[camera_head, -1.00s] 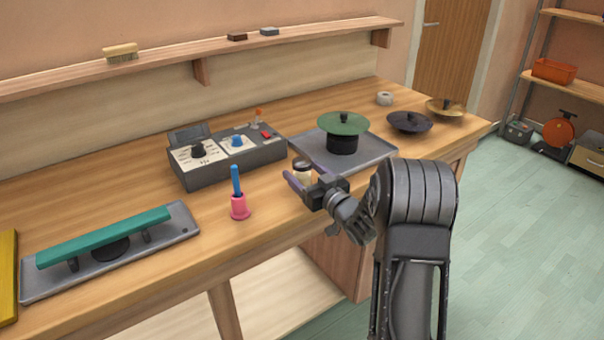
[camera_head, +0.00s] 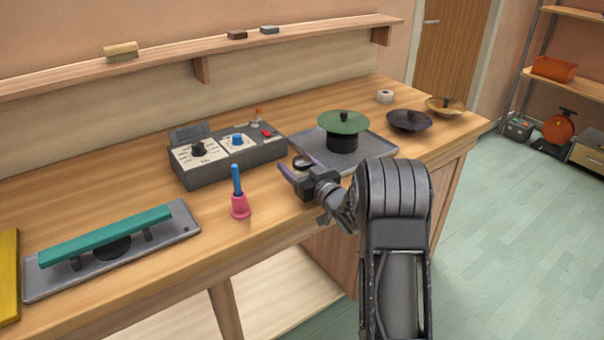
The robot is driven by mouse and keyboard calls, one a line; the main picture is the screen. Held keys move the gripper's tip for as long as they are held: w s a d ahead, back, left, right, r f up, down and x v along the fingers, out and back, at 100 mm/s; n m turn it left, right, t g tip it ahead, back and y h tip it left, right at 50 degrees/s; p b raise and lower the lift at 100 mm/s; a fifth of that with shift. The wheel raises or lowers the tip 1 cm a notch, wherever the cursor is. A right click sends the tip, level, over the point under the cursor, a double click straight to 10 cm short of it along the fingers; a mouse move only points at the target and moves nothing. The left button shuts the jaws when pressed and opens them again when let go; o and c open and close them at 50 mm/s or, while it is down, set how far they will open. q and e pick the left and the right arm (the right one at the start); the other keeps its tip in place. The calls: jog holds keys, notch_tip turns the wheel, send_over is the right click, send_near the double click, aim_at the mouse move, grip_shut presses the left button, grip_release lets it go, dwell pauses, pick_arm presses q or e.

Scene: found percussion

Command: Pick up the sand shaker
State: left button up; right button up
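The sand shaker (camera_head: 302,161) looks like a small jar with a dark round top. It is near the front of the workbench, just left of the grey tray. My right gripper (camera_head: 296,161) reaches in from the right, with its two purple-grey fingers spread apart. The shaker's top shows between or just beyond the fingers; I cannot tell whether they touch it. Most of its body is hidden by the gripper. My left gripper is not in view.
A pink handbell with a blue handle (camera_head: 240,198) stands close to the left. A grey control box (camera_head: 225,163) is behind. The grey tray (camera_head: 375,155) bears a green cymbal (camera_head: 343,122). A teal bar on a base (camera_head: 108,236) lies farther left.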

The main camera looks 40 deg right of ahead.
grip_shut()
dwell(0.5)
jog(key=shift+r, duration=0.1)
notch_tip(320, 180, up, 10)
jog(key=shift+f, duration=0.1)
dwell(0.4)
dwell(0.5)
